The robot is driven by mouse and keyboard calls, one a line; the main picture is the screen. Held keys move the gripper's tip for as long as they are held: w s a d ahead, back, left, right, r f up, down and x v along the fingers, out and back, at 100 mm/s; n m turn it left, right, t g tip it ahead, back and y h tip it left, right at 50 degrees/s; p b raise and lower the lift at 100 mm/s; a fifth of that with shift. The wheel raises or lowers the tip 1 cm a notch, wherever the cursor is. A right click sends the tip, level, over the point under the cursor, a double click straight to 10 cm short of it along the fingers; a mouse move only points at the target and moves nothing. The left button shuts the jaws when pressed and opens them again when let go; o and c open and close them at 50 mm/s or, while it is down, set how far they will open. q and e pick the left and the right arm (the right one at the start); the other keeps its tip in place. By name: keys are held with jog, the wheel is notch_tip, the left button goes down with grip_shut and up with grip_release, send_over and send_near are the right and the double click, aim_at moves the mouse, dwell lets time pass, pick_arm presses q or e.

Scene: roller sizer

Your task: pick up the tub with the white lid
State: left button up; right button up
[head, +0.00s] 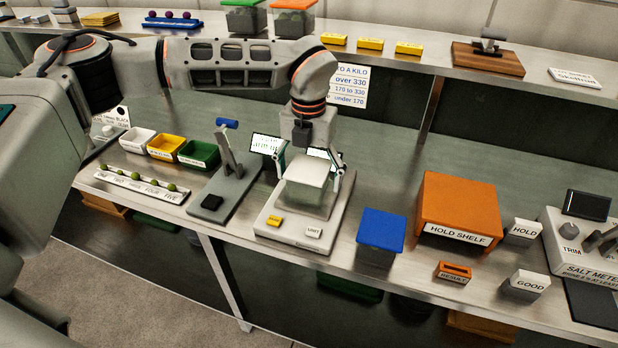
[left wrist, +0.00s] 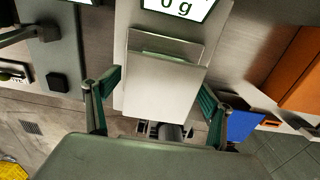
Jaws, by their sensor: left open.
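The tub with the white lid (head: 306,171) stands on the pan of a white scale (head: 268,232), its clear greenish body below the lid. In the left wrist view the white lid (left wrist: 165,88) lies in the middle. My left gripper (head: 310,178) comes down from above, open, with one finger on each side of the tub. The left wrist view shows my left gripper (left wrist: 157,105) with gaps between the fingers and the lid. The scale's display (left wrist: 178,6) reads "0 g" in part; its left digits are cut off. My right gripper is not in view.
A tub with a blue lid (head: 381,229) stands right of the scale, near the orange hold shelf (head: 457,197). Left of the scale is a grey stand with a lever (head: 224,192). White, yellow and green bins (head: 198,154) stand farther left. A raised shelf runs behind.

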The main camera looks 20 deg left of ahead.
pick_arm(q)
jog(key=shift+f, duration=1)
jog(key=c, duration=1.1)
